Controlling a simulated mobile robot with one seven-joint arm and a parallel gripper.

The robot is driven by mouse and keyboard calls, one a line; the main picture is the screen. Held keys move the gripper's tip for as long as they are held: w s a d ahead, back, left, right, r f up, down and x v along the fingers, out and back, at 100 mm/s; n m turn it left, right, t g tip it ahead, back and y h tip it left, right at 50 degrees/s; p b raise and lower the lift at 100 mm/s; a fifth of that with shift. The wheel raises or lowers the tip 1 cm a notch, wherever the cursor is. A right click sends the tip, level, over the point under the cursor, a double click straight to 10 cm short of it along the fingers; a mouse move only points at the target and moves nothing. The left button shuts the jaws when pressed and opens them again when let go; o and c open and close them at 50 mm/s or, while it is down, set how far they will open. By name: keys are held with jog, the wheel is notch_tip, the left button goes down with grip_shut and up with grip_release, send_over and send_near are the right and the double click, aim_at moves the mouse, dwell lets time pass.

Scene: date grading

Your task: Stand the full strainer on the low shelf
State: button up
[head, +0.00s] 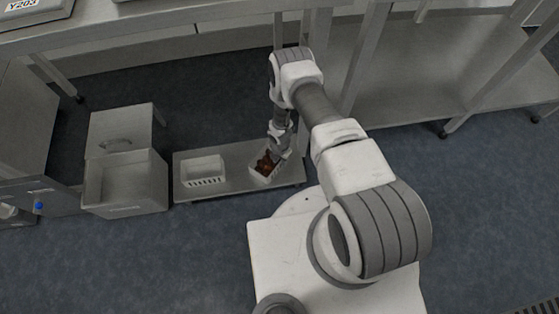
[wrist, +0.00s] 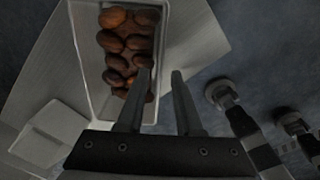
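The full strainer (head: 256,176) is a white open box holding several brown dates, at the right part of the low grey shelf (head: 232,189). In the wrist view the strainer (wrist: 88,62) fills the upper left, above the pale shelf board (wrist: 35,85). I cannot tell whether its base rests fully on the board. My gripper (wrist: 161,72) is open at its right wall, one finger over the inside and one outside, with a gap between them. In the head view my gripper (head: 276,154) partly hides the strainer.
A white slotted basket (head: 203,181) stands left on the low shelf; it also shows in the wrist view (wrist: 52,135). Grey bins (head: 125,190) stand left of the shelf. Table legs and a worktop (head: 150,30) lie behind and above.

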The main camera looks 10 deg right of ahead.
notch_tip(320, 180, up, 12)
jog(key=p, duration=0.4)
jog(key=shift+r, duration=0.2)
dwell(0.5)
